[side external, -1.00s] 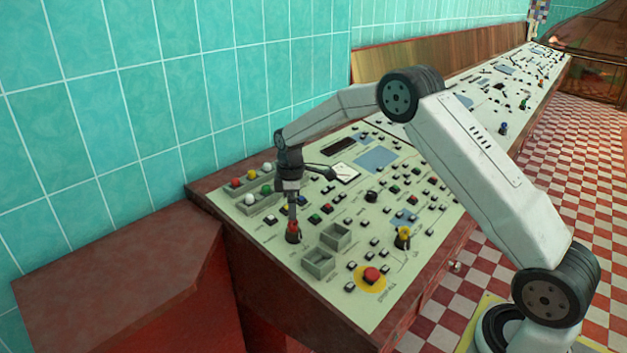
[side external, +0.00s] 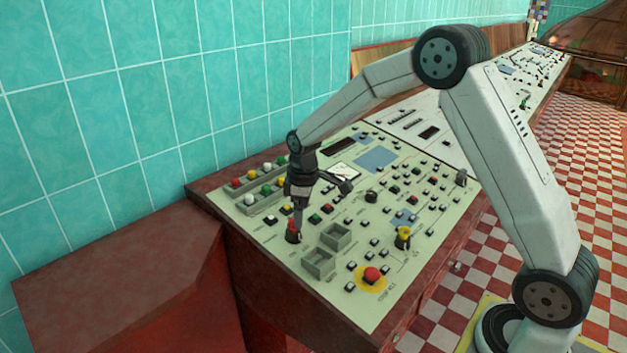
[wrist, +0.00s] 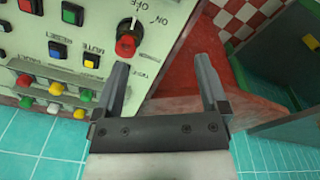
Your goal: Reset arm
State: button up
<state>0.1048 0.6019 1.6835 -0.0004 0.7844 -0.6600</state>
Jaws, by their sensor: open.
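My gripper (side external: 298,222) is over the near left part of the sloped control panel (side external: 300,266). In the wrist view my gripper (wrist: 163,88) shows two grey fingers spread apart with nothing between them. A red-topped knob (side external: 292,232) stands close by the fingertips in the side view. In the wrist view this red knob (wrist: 127,45), with ON and OFF printed beside it, lies just past the left finger, outside the gap. I cannot tell whether the finger touches it.
A red ledge (side external: 120,275) is at left.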

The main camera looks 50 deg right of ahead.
jog(key=s+a+m+t, duration=0.1)
jog(key=s+a+m, duration=0.1)
jog(key=s, duration=0.8)
jog(key=s+a+m, duration=0.3)
jog(key=s+m, duration=0.1)
jog(key=s, duration=0.7)
jog(key=shift+r+t, duration=0.4)
jog(key=shift+a, duration=0.1)
